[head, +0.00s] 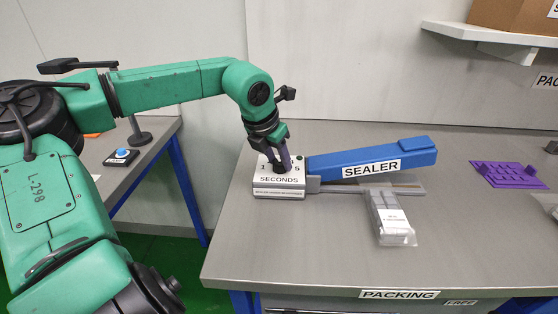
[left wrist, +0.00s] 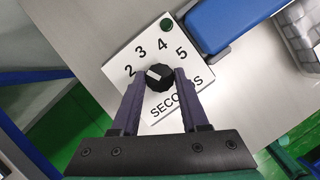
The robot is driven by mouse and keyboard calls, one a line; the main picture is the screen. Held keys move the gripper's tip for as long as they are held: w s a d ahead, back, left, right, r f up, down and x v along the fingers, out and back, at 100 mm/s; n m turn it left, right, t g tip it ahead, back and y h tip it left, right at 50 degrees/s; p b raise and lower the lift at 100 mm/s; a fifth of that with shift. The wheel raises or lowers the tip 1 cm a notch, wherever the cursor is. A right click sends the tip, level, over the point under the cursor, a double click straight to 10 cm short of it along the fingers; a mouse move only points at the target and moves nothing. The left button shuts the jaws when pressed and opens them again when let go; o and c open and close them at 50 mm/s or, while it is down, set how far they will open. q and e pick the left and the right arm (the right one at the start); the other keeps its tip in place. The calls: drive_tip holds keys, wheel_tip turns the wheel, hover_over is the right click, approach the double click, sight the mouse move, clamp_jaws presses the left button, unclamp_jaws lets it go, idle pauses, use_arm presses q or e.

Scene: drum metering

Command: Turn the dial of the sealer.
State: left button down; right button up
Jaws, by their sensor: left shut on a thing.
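The sealer (head: 370,162) lies on the grey bench with its long blue arm to the right of a white dial box (head: 280,190) marked SECONDS. In the left wrist view the dial (left wrist: 160,78) is a black knob with a white mark facing up-left, roughly toward 2 and 3. The numbers 2 to 5 show around it. My left gripper (head: 283,163) reaches down onto the dial from above. Its fingers in the left wrist view (left wrist: 158,82) are shut on the knob, one on each side. A green button or lamp (left wrist: 166,26) sits at the box corner.
A purple tray (head: 508,174) lies at right. The bench front (head: 300,265) is clear.

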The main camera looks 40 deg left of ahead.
use_arm(q)
drive_tip(key=m, duration=0.1)
drive_tip(key=m+h+p, duration=0.1)
drive_tip(key=m, duration=0.1)
drive_tip(key=shift+w+a+r+m+h, duration=0.1)
drive_tip(key=shift+r+m+h, duration=0.15)
drive_tip(key=shift+m+h, duration=0.05)
drive_tip(key=m+p, duration=0.2)
drive_tip(key=m+g+h+p, duration=0.1)
drive_tip(key=m+p, duration=0.1)
drive_tip(key=shift+a+m+h, duration=0.15)
drive_tip(key=shift+m+h, duration=0.15)
drive_tip(key=shift+f+m, duration=0.15)
drive_tip(key=shift+m, duration=0.65)
drive_tip(key=shift+w+m+g+h, duration=0.1)
drive_tip(key=shift+m+g+h, duration=0.5)
drive_tip(key=shift+m, duration=0.8)
drive_tip(key=shift+c, duration=2)
unclamp_jaws()
